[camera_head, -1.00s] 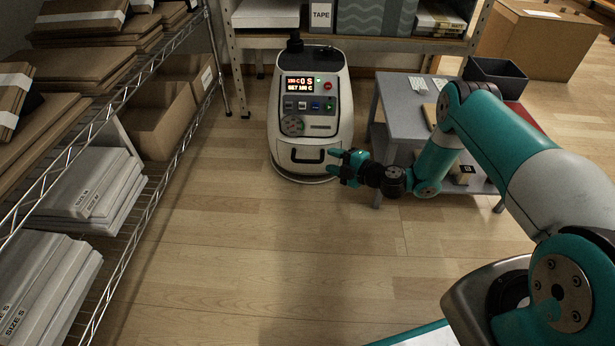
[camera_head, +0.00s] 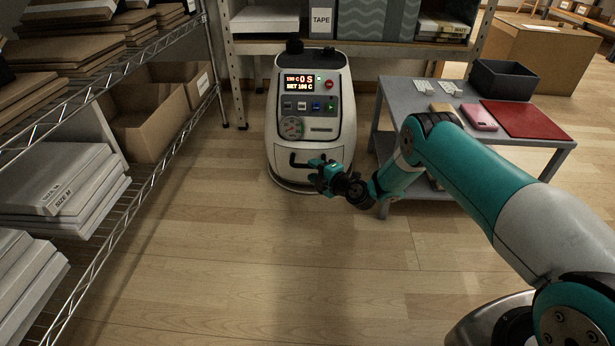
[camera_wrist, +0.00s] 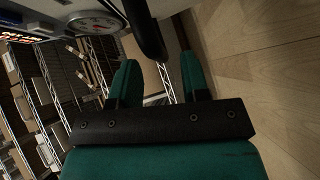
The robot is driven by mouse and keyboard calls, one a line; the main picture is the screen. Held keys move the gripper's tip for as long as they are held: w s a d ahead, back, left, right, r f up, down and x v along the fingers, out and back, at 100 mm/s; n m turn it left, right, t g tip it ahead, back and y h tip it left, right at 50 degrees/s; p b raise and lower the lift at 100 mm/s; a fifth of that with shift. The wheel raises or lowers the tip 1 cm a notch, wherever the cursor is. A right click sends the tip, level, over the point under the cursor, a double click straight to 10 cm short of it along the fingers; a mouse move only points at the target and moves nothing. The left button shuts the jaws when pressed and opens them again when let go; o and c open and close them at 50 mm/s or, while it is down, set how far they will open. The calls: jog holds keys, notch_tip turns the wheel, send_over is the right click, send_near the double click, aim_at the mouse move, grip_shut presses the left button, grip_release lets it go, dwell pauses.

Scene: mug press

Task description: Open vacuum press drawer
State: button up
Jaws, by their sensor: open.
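The vacuum press (camera_head: 311,105) is a white and dark machine standing on the floor, with a lit display, buttons and a round gauge. Its drawer (camera_head: 325,160) is at the bottom of the front and looks shut. The black drawer handle (camera_head: 297,161) is partly hidden by my gripper in the head view. My teal gripper (camera_head: 316,172) is right in front of the handle, on its right side. In the wrist view my gripper (camera_wrist: 158,80) is open, and the black handle (camera_wrist: 144,30) lies ahead, around the line between the fingertips. I cannot tell whether they touch.
A grey table (camera_head: 394,93) with a dark bin (camera_head: 502,79), a pink case (camera_head: 479,117) and a red mat (camera_head: 528,120) stands right of the press, close to my arm. A wire shelf (camera_head: 155,168) with boxes stands left. The floor (camera_head: 240,240) before the press is clear.

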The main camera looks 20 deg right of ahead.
aim_at(309, 167)
jog(key=b+x, duration=0.1)
jog(key=x, duration=0.2)
jog(key=shift+w+a+b, duration=0.15)
jog(key=shift+w+b, duration=0.15)
